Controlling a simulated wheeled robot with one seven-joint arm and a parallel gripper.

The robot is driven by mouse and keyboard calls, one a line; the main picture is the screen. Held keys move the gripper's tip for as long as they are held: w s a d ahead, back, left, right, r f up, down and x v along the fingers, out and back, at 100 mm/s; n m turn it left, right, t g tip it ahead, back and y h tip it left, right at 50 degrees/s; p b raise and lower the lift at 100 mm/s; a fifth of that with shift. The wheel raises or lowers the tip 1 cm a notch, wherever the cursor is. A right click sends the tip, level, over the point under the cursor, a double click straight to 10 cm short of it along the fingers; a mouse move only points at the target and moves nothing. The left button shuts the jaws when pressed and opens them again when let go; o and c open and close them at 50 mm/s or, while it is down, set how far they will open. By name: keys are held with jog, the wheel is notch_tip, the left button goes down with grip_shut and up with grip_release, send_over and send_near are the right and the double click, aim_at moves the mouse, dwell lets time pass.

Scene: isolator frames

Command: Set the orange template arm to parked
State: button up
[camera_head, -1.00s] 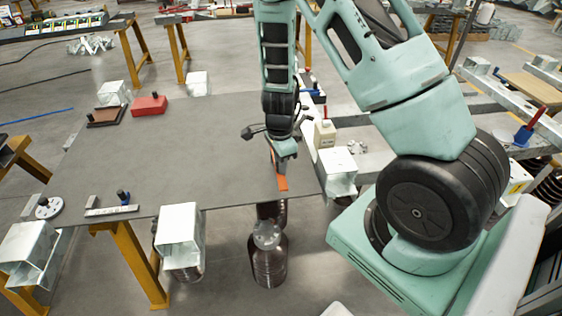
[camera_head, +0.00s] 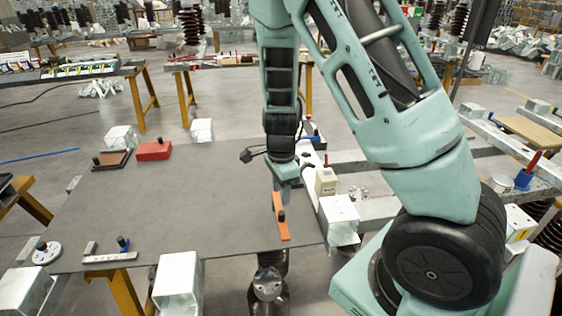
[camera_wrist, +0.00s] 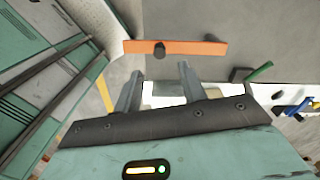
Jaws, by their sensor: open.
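The orange template arm (camera_head: 280,218) is a flat bar with a dark knob, lying near the right edge of the dark grey table. In the wrist view the orange bar (camera_wrist: 190,47) lies across the top, its black knob left of its middle. My gripper (camera_head: 285,190) hangs above the table close to the bar's far end. In the wrist view my gripper's two fingers (camera_wrist: 158,72) are apart, with nothing between them. The bar is beyond the fingertips, and no contact shows.
The dark table (camera_head: 180,210) is mostly bare. A red block (camera_head: 154,150) and a brown plate (camera_head: 111,160) lie at its far left. White blocks stand around its edges, one (camera_head: 339,218) right of the bar. A cream bottle (camera_head: 326,181) stands behind that block.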

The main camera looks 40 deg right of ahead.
notch_tip(320, 180, up, 9)
jog(key=p, duration=0.1)
dwell(0.7)
jog(key=s+a+r+n+y, duration=0.15)
jog(key=s+a+n, duration=0.25)
jog(key=a+n, duration=0.4)
jog(key=s+a+r+n, duration=0.35)
jog(key=a+n, duration=0.35)
jog(key=a, duration=0.3)
jog(key=s+a+r+n, duration=0.2)
jog(key=s+a+n, duration=0.5)
jog(key=s+n, duration=0.6)
jog(key=shift+r+n+h, duration=0.2)
jog(key=shift+n+h, duration=0.25)
jog(key=shift+n, duration=0.15)
jog(key=shift+w+a, duration=0.1)
